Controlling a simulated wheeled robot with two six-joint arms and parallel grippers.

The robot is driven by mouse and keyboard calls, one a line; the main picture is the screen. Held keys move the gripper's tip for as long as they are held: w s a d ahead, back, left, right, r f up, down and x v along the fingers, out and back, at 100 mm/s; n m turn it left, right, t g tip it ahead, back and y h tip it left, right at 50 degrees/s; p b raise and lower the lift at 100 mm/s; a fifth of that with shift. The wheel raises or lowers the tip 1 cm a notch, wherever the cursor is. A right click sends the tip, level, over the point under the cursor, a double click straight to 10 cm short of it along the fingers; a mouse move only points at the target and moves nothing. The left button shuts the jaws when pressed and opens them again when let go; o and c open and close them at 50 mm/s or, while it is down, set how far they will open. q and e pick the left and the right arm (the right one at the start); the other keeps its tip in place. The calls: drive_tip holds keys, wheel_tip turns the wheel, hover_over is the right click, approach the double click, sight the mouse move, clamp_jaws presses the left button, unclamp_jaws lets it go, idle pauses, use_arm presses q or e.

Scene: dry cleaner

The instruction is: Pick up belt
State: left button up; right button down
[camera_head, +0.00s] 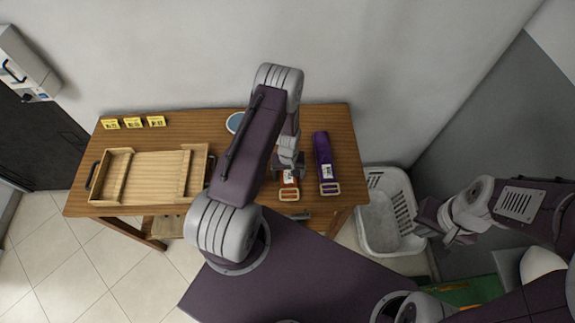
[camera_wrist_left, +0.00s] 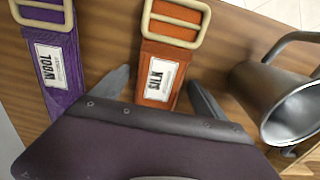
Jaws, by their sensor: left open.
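My left gripper (camera_head: 289,172) is open over the orange belt. In the left wrist view its fingers (camera_wrist_left: 158,84) are on either side of the orange strap, with nothing visibly gripped. The far part of this belt is hidden by the gripper. My right gripper (camera_head: 432,220) is off the table, by the basket; its opening is unclear.
A metal jug-like vessel (camera_wrist_left: 285,100) stands close beside the orange belt. A wooden tray (camera_head: 150,176) and several yellow tags (camera_head: 134,123) occupy the table's left. A round blue item (camera_head: 235,122) is at the back. A white basket (camera_head: 379,215) stands right of the table.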

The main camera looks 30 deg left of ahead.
use_arm(q)
drive_tip(key=shift+s+d+r, duration=0.15)
drive_tip(key=c, duration=1.5)
drive_tip(key=shift+c, duration=0.2)
drive_tip(key=shift+r, duration=0.3)
drive_tip(key=r, duration=0.1)
drive_tip(key=r+b, duration=0.2)
drive_tip(key=shift+w+d+r, duration=0.2)
drive_tip(key=shift+d+r, duration=0.1)
drive_tip(key=w+d+r+b, duration=0.2)
drive_tip(key=d+r, duration=0.4)
drive_tip(key=d, duration=0.4)
drive_tip(key=shift+w+d+r+b, duration=0.2)
drive_tip(key=shift+d+r+b, duration=0.1)
drive_tip(key=shift+r+b, duration=0.15)
drive_tip(key=shift+f, duration=0.1)
